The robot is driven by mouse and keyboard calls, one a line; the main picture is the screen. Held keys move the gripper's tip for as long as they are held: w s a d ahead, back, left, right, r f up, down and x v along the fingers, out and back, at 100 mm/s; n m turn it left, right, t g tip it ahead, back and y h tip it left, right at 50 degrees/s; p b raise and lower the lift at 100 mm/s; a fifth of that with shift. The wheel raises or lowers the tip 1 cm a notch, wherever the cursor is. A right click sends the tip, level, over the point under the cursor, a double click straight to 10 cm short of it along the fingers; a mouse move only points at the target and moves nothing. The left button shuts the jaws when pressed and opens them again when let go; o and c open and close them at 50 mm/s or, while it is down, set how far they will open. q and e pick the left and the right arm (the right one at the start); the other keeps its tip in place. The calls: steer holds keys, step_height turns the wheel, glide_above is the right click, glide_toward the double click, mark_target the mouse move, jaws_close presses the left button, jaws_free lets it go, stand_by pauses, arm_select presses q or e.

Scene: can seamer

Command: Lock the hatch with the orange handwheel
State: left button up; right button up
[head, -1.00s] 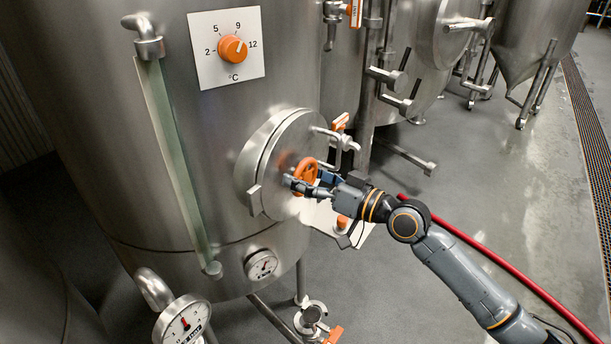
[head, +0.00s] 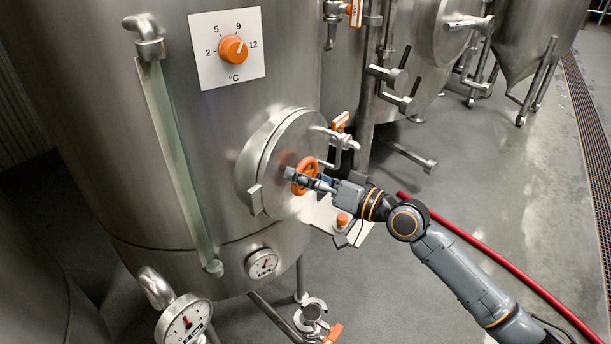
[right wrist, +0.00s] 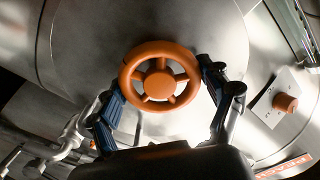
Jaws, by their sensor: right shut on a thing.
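The orange handwheel (head: 309,164) is mounted at the middle of the round steel hatch (head: 275,150) on the front of the big tank. The hatch looks closed against its collar. My right gripper (head: 301,180) is at the handwheel and shut on its rim, hiding part of it in the head view. In the right wrist view the handwheel (right wrist: 159,85) shows its hub and several spokes, with the fingers of my right gripper (right wrist: 163,92) at either side of its rim. My left gripper is not in view.
An orange temperature knob (head: 233,49) on a white plate sits above the hatch. A sight tube (head: 172,160) runs down the tank at left, with gauges (head: 262,264) below. A red hose (head: 470,245) lies on the floor.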

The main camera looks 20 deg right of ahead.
steer(key=o, duration=1.1)
steer(key=v, duration=1.2)
steer(key=shift+d, duration=0.1)
